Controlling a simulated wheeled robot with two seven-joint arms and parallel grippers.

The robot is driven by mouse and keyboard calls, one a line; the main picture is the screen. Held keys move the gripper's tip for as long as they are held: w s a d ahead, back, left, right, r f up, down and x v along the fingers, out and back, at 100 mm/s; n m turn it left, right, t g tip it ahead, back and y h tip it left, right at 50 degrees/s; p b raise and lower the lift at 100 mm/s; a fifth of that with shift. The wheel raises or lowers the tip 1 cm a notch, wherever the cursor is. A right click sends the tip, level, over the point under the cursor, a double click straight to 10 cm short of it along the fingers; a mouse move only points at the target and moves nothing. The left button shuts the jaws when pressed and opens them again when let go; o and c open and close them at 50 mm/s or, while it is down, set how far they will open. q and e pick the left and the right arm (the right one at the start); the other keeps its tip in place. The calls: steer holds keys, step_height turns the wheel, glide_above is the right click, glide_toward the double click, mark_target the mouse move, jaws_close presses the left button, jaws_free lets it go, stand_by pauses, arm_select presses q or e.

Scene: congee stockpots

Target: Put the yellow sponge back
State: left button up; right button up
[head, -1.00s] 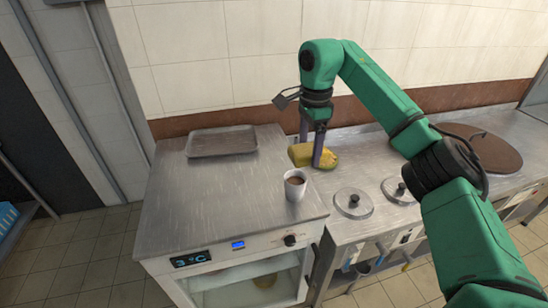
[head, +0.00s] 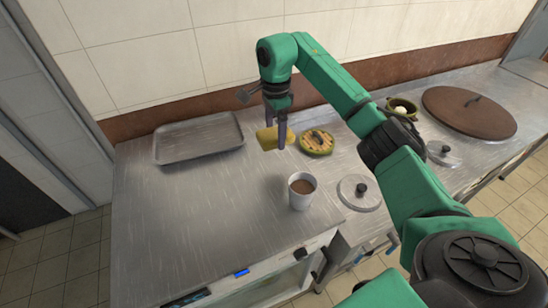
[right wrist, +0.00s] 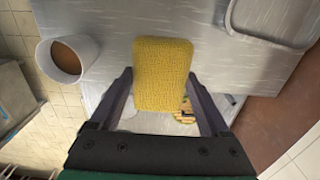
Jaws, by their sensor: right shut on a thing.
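The yellow sponge (head: 268,138) is between the fingers of my right gripper (head: 282,142), which is shut on it, near the back of the steel counter. It seems to be held a little above the steel; the exact gap is hard to tell. In the right wrist view the sponge (right wrist: 162,62) fills the space between the two fingers of the gripper (right wrist: 160,82). My left gripper is not in view.
An empty grey tray (head: 200,155) lies at the counter's back left. A white cup of brown drink (head: 301,193) stands in front of the gripper. A round yellow-green dish (head: 316,144) sits right of the sponge. Lids (head: 358,193) lie farther right. The counter's left front is clear.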

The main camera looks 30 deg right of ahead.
glide_above(274, 163)
step_height(274, 163, down, 5)
steer(key=shift+p, duration=0.4)
step_height(274, 163, down, 2)
steer(key=shift+f, duration=0.25)
step_height(274, 163, down, 2)
steer(key=shift+s+f+p, duration=0.1)
steer(key=shift+s+p, duration=0.05)
steer(key=shift+p, duration=0.3)
steer(key=shift+f, duration=0.25)
steer(key=o, duration=1)
steer(key=shift+r, duration=0.5)
step_height(274, 163, up, 11)
steer(key=b, duration=0.3)
steer(key=shift+f, duration=0.15)
steer(key=shift+r, duration=0.45)
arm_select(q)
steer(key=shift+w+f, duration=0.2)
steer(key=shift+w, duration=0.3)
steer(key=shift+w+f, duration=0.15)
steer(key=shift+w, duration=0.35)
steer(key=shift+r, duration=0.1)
